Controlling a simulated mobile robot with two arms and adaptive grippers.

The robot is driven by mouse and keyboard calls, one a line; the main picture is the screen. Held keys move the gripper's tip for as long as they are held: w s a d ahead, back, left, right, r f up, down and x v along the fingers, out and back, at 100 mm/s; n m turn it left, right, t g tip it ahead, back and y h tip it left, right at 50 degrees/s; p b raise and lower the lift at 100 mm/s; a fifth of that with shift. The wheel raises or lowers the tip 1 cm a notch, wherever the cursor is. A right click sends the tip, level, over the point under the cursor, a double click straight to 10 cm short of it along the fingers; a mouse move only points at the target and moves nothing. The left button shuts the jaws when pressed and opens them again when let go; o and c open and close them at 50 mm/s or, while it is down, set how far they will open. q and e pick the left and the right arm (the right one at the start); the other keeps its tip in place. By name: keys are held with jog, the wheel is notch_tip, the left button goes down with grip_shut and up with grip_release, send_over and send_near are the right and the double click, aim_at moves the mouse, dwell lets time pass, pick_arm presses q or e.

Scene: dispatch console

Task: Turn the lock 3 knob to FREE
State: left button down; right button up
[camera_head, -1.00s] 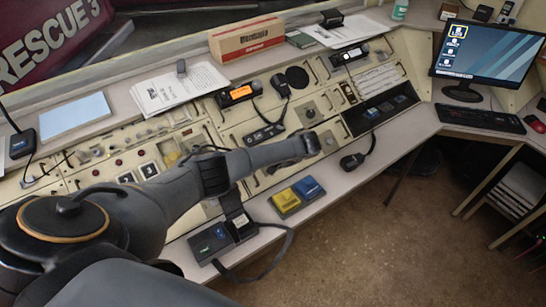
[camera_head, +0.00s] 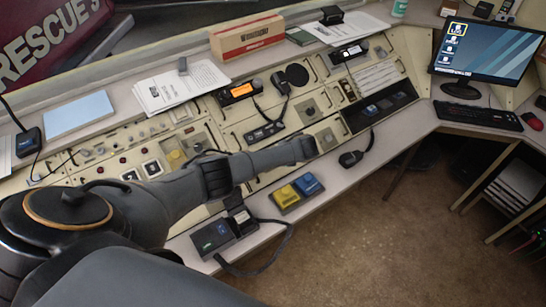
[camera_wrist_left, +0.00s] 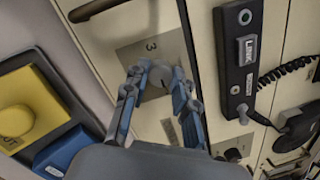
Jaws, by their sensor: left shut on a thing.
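The lock 3 plate (camera_wrist_left: 150,52) is a grey metal plate marked 3 on the cream console, in the left wrist view. The lock 3 knob (camera_wrist_left: 158,75) is a small grey knob on this plate. My left gripper (camera_wrist_left: 160,79) is shut on the knob, one finger on each side. The fingers hide part of the knob and of its plate, and I cannot read its setting. In the head view my left gripper (camera_head: 306,149) reaches to the console's front panel and hides the knob. My right gripper is not in view.
A yellow button (camera_head: 286,196) and a blue button (camera_head: 308,185) sit on the desk edge below the gripper. A black panel labelled LINK (camera_wrist_left: 241,55) with a coiled cord is beside the plate. A handset (camera_head: 350,158) lies to the right.

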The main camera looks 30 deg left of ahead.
pick_arm(q)
jog(key=shift+d, duration=0.1)
jog(key=c, duration=1.1)
grip_release()
jog(key=shift+o, duration=0.2)
jog(key=shift+r, duration=0.1)
jog(key=v, duration=1.2)
